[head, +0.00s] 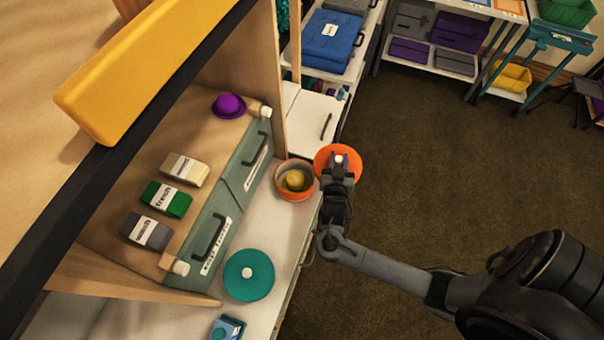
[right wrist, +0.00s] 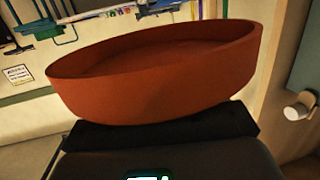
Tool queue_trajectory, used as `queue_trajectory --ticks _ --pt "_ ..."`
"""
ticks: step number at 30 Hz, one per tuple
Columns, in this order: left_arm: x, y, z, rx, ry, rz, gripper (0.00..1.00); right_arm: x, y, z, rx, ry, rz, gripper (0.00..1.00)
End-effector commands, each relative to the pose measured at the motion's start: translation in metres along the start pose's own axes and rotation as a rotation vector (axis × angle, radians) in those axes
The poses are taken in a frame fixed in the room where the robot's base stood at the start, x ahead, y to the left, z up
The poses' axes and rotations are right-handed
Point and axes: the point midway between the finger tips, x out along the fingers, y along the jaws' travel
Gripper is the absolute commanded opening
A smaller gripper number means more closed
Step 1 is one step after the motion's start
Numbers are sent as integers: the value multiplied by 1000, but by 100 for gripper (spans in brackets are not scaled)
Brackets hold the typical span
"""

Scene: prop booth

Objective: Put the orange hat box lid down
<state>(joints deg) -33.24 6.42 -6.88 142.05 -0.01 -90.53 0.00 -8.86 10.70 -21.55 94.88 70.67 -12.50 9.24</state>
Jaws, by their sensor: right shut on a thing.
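The orange hat box lid (head: 352,164) is a round disc with a pale knob, held by my right gripper (head: 339,160). It hangs just right of the open orange hat box (head: 294,196), which has something yellow inside. From above, the lid's left edge looks close to the box; I cannot tell whether they touch. In the right wrist view the lid (right wrist: 150,90) fills the middle, its rim tilted up on the right, and the fingertips are hidden. My left gripper is not in view.
A round teal lid or box (head: 248,276) with a white knob sits on the pale counter (head: 284,237). A wooden shelf with labelled packs (head: 165,198) and a purple hat (head: 229,105) stands left. Bare counter lies between the teal and orange boxes; open floor lies right.

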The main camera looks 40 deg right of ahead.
Motion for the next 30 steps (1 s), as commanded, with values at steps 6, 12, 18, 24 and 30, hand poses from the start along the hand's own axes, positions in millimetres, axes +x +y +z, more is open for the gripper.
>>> queue_trajectory --ticks 6,12,18,24,30 --pt "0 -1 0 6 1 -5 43 0 -1 0 -1 0 -1 1" --pt "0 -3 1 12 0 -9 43 1 -3 1 -1 0 -1 1" --pt "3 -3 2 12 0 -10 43 7 -29 15 -1 1 -2 1" --pt "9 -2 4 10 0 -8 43 18 -69 39 -1 0 -2 1" --pt "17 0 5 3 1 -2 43 25 -99 58 -1 0 -2 1"
